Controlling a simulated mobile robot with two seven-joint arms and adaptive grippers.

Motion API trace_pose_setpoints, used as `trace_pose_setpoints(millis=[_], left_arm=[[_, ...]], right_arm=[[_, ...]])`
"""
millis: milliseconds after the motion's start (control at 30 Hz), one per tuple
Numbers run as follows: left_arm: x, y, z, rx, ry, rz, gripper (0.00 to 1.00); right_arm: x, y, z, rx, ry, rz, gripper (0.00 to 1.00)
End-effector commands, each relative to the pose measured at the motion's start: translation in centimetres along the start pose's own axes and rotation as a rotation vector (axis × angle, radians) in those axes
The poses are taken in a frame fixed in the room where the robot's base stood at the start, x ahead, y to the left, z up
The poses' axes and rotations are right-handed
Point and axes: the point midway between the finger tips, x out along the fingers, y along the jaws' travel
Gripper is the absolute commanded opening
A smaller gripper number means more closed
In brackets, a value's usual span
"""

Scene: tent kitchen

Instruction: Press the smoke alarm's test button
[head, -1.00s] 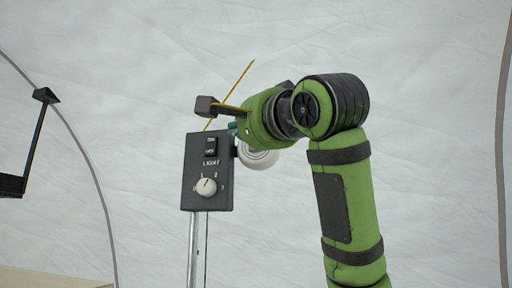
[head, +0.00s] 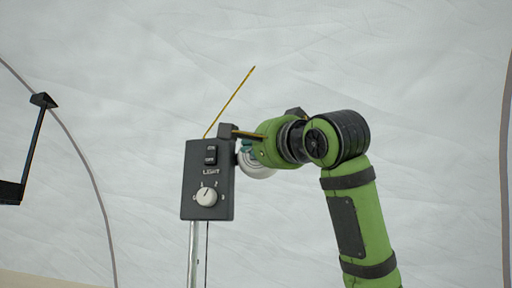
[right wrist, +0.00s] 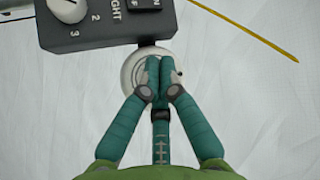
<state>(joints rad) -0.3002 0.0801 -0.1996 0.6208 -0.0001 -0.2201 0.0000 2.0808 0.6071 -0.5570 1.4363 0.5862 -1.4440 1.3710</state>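My right gripper (head: 245,147) has teal fingers and reaches in from the right, at the alarm's upper part. In the right wrist view the alarm (right wrist: 133,70) lies behind the fingers. There the right gripper (right wrist: 153,65) is shut, its fingertips together and nothing visible between them. The fingertips overlap the disc; I cannot tell whether they touch it. The test button cannot be made out. My left gripper is out of view.
A black switch box (head: 208,180) with a white knob (head: 207,197) stands on a metal post (head: 193,255), close to the fingers. It also shows in the right wrist view (right wrist: 100,25). A thin yellow rod (head: 232,98) rises behind it. The wall above is clear.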

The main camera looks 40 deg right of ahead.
Motion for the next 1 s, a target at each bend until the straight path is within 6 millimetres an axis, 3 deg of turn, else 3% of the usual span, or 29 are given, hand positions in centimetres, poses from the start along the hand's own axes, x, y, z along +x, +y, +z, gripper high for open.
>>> trace_pose_setpoints(millis=[300, 1000], left_arm=[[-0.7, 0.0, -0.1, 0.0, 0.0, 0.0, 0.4], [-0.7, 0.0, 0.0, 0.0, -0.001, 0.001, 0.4]], right_arm=[[1.8, 1.3, -1.4, 0.001, 0.0, -0.001, 0.0], [1.9, 1.4, -1.4, 0.0, 0.001, -0.002, 0.0]])
